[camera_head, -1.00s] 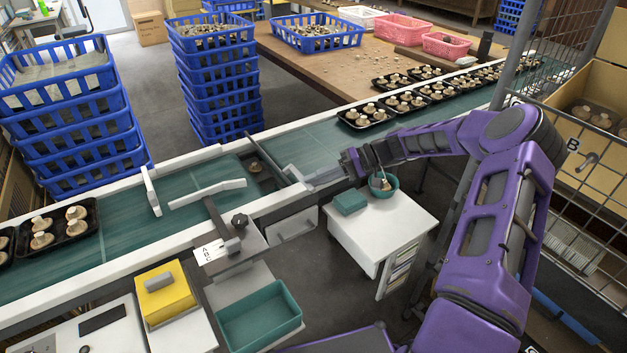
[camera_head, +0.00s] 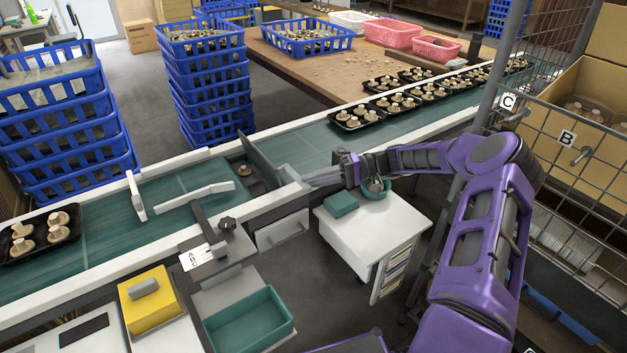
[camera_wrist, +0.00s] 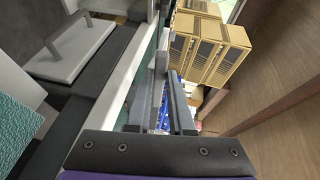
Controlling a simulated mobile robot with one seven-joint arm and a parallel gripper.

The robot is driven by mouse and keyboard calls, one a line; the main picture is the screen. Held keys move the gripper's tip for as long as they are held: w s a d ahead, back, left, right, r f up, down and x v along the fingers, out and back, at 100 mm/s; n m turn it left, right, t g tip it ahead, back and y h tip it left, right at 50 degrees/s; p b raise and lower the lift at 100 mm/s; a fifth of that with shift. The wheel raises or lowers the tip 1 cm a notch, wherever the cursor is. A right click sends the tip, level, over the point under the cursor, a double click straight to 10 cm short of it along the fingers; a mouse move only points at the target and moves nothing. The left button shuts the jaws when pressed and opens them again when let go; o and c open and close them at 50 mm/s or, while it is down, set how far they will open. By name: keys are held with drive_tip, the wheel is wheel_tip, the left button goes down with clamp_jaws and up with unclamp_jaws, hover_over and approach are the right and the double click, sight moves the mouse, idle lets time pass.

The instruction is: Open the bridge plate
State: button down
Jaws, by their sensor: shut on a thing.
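The bridge plate (camera_head: 260,162) is a dark panel across the conveyor, in the gap between the two green belt sections. It stands tilted up, with its broad dark face showing. A pale grey bar-like part (camera_head: 291,174) sits at its near edge. My gripper (camera_head: 308,180) reaches from the right over the conveyor's near rail and is shut at that near edge, apparently on this part. In the wrist view my grey fingers (camera_wrist: 166,78) are close together, and what lies between them is hard to make out. A mushroom (camera_head: 243,170) lies in the gap left of the plate.
White rails (camera_head: 100,266) edge the conveyor. A pale angled guide (camera_head: 195,196) crosses the left belt. Mushroom trays stand on both belts. Stacked blue crates (camera_head: 212,90) stand behind.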

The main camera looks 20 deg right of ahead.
drive_tip(key=c, duration=0.8)
unclamp_jaws()
drive_tip(key=shift+s, duration=0.1)
drive_tip(key=d+r, duration=0.1)
drive_tip(key=d, duration=1)
drive_tip(key=shift+s+d+r, duration=0.4)
drive_tip(key=shift+s, duration=0.05)
